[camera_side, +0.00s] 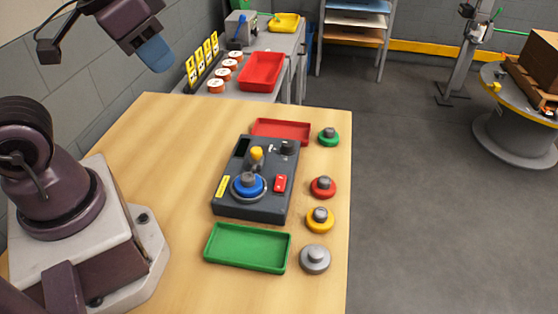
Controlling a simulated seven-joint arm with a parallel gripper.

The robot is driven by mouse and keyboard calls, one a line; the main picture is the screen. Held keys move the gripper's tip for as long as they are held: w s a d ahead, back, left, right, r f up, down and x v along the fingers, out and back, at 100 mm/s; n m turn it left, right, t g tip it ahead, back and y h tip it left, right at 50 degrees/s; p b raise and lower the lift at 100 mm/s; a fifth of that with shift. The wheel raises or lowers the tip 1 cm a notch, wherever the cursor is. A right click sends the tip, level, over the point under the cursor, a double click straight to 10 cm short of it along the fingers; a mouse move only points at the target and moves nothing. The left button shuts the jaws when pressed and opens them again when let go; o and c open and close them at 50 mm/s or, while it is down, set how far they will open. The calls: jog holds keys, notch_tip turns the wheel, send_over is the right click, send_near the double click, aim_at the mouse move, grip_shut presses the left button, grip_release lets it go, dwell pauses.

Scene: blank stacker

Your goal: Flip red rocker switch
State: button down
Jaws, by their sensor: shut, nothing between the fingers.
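The red rocker switch (280,183) sits on the right part of the top of a dark grey control box (256,205) on the wooden table. The same box carries a blue round knob (248,184), a yellow-topped lever (257,153) and a black knob (287,147). Which way the rocker is tilted is too small to tell. My gripper (154,55) is at the upper left, high above the table's far left and well apart from the box. Its blue-grey fingers are together and hold nothing.
A green tray (247,268) lies in front of the box and a red tray (281,122) behind it. Green (329,138), red (323,188), yellow (320,221) and grey (315,259) knobbed discs line the table's right edge. The table's left part (170,160) is clear.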

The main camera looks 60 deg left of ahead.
jog(key=n+g+y, duration=0.1)
jog(key=n+g, duration=0.3)
jog(key=n, duration=0.5)
send_near(280, 177)
jog(key=f, duration=0.7)
jog(key=shift+w+a+f, duration=0.2)
jog(key=shift+w+f, duration=0.05)
jog(key=shift+w, duration=0.1)
jog(key=shift+a, duration=0.1)
